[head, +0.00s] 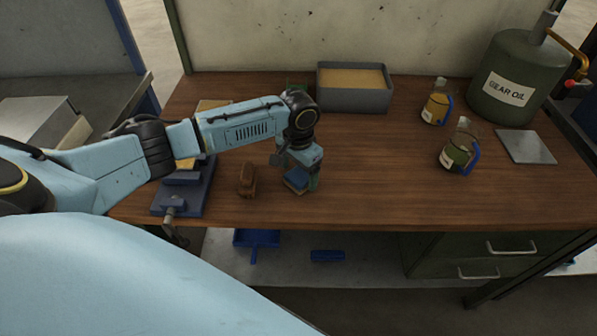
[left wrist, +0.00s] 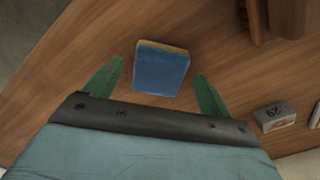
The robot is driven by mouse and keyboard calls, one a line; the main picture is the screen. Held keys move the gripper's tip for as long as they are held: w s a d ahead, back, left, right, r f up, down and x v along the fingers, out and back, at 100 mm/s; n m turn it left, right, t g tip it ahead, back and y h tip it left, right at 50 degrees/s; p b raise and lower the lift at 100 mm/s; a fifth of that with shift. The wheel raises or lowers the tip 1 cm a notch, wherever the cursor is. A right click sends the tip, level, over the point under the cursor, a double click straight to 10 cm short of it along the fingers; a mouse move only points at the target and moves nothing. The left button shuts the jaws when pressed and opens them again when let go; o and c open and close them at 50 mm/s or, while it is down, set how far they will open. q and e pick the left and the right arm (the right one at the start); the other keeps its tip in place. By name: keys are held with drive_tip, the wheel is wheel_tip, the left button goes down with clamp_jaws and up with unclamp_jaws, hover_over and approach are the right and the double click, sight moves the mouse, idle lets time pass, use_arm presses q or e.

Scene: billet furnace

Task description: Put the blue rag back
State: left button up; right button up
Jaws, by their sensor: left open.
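The blue rag (head: 295,184) lies on the wooden workbench (head: 370,205) near its front edge, partly hidden by my left gripper (head: 303,177). In the left wrist view it is a flat blue block (left wrist: 161,72) with a tan strip along its far edge. My left gripper (left wrist: 157,72) is open above it. Its green fingers are on either side of the rag, with a visible gap on each side. My right gripper is not in view.
A brown block-like object (head: 247,180) and a blue vise (head: 182,192) are left of the rag. A grey bin (head: 354,99) stands behind. Two jars (head: 437,108) (head: 459,152), a gear oil can (head: 512,85) and a metal plate (head: 526,147) are right. A small block marked 29 (left wrist: 274,117) is nearby.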

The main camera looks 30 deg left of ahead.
sight(299, 177)
use_arm(q)
wheel_tip(299, 177, up, 12)
drive_tip(key=shift+f+p, duration=0.25)
drive_tip(key=shift+p, duration=0.15)
drive_tip(key=shift+d+f, duration=0.1)
